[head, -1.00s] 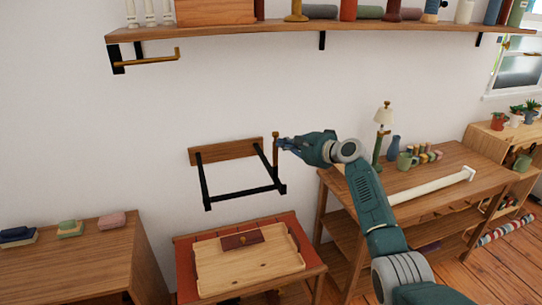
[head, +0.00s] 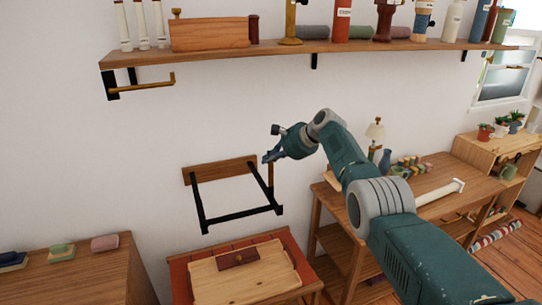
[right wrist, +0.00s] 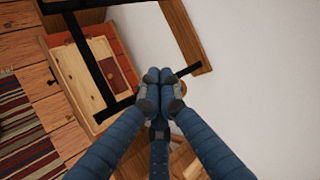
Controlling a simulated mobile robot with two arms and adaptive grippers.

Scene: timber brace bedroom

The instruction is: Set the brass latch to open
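An upright brass piece (head: 271,178), which looks like the latch, stands at the right end of a wooden wall board (head: 218,170) with a black folding frame (head: 238,215) below it. My right gripper (head: 268,157) is at its upper end and hides its top. In the right wrist view the blue fingertips (right wrist: 159,76) are together, with nothing visible between them. A small brass bit (right wrist: 181,88) shows just right of the fingers; contact cannot be told. A second brass bar (head: 147,85) lies level on a black bracket under the shelf. My left gripper is not in view.
A long wooden shelf (head: 270,50) with bottles and a box runs above. Below the frame, a wooden tray (head: 215,290) sits on a red-topped stand. A side table (head: 425,180) with a lamp is to the right, a cabinet (head: 90,275) to the left.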

